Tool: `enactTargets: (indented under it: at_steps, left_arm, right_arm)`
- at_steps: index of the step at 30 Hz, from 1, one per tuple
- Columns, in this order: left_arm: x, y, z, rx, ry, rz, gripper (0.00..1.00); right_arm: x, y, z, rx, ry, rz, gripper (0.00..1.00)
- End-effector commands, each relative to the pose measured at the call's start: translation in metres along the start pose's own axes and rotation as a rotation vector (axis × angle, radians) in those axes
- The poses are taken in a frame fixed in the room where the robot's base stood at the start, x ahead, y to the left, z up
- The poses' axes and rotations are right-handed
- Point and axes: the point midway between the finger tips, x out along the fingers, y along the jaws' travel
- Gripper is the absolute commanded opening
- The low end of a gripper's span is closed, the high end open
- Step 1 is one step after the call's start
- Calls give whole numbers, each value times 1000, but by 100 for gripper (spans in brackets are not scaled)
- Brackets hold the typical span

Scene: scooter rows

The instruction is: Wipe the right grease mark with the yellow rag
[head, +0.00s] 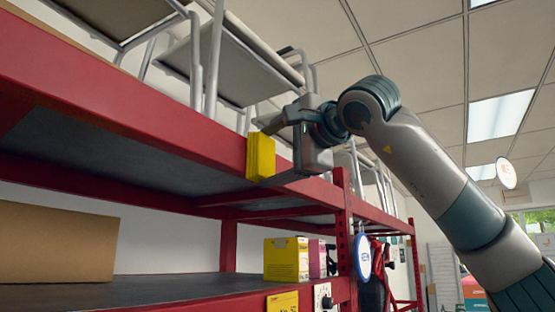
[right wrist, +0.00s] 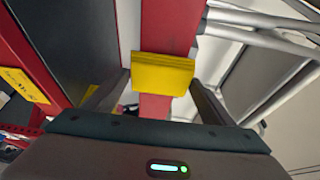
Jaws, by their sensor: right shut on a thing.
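The yellow rag (head: 261,157) is a folded block in front of the upper red shelf beam (head: 120,95) in the head view. My right gripper (head: 268,154) is shut on the rag, with one finger at each side of it. In the right wrist view the rag (right wrist: 163,74) sits between the fingers, with the red beam (right wrist: 170,25) behind it. I cannot tell whether the rag touches the beam. No grease mark can be made out in either view; the rag and gripper cover part of the beam. My left gripper is not in view.
Chairs with grey metal legs (head: 196,75) stand above the beam, close to my right gripper. Below, a cardboard box (head: 55,243) and a yellow box (head: 286,259) stand on the lower shelf. A round blue-and-white sign (head: 363,257) hangs by the red upright. Open room lies to the right.

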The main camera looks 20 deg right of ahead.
Motion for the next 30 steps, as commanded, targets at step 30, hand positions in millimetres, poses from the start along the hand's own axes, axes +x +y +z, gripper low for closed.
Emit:
enactTargets:
  at_steps: [30]
  left_arm:
    - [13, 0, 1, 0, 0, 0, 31]
  right_arm:
    - [-15, 1, 35, -2, -2, 0, 60]
